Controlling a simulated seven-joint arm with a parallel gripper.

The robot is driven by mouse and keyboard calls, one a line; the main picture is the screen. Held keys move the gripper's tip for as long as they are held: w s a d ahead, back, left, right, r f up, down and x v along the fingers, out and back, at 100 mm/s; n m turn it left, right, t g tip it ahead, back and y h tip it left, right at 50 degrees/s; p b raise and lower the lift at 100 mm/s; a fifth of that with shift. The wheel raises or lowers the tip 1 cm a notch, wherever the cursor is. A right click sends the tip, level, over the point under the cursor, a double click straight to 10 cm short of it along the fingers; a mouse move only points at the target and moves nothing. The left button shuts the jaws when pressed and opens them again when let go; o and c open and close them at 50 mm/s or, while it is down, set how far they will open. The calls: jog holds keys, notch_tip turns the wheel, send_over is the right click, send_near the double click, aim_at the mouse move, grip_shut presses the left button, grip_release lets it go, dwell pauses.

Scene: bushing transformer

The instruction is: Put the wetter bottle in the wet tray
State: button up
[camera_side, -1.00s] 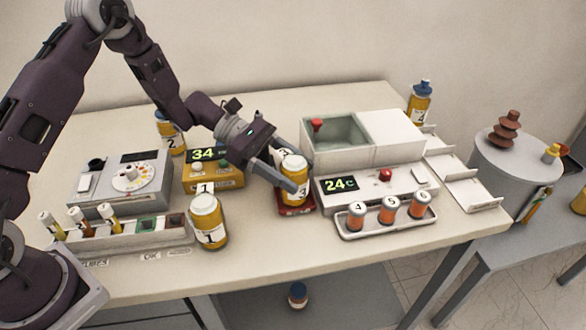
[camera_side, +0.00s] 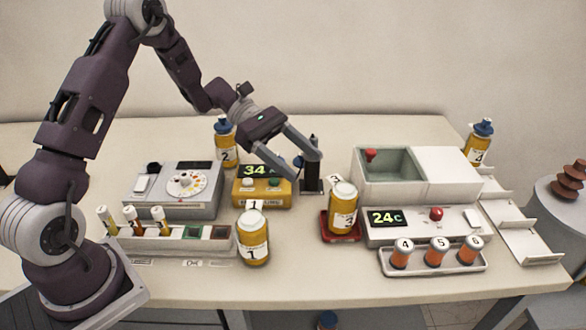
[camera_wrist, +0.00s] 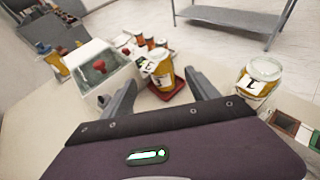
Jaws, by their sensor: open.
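Bottle 3 (camera_side: 343,213), amber with a white cap, stands upright on a small red tray (camera_side: 326,230). In the wrist view bottle 3 (camera_wrist: 161,72) and the red tray (camera_wrist: 176,98) lie ahead, between the finger directions. My gripper (camera_side: 307,170) is open and empty, behind and left of bottle 3, apart from it. Bottle 1 (camera_side: 253,240) stands upright at the front, also white-capped. Blue-capped bottle 2 (camera_side: 224,148) is at the back left; blue-capped bottle 4 (camera_side: 479,143) is at the back right. I cannot tell which bottle or tray the task names.
A dark post (camera_side: 312,180) stands behind the red tray, by my fingers. A yellow 34 display box (camera_side: 262,190) is left. A white bath unit (camera_side: 388,178) and 24C panel (camera_side: 420,226) are right. Small orange vials (camera_side: 436,252) stand in front; white shelves (camera_side: 520,215) lie far right.

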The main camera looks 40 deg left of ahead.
jog(key=s+d+r+m+g+y, duration=0.1)
jog(key=s+d+r+m+y, duration=0.15)
jog(key=s+r+m, duration=0.35)
jog(key=s+d+r+m+g+y, duration=0.1)
jog(key=s+d+r+m+y, duration=0.2)
jog(key=s, duration=0.4)
jog(key=s+a+r+m+t+y, duration=0.1)
jog(key=s+a+m+t+y, duration=0.2)
jog(key=s, duration=0.4)
jog(key=s+a+r+m+t+y, duration=0.2)
jog(key=s+a+m+t+y, duration=0.1)
jog(key=s+m, duration=0.4)
jog(key=shift+s+a+r+y, duration=0.15)
jog(key=shift+s+a+y, duration=0.35)
jog(key=shift+y, duration=0.45)
jog(key=shift+w, duration=0.15)
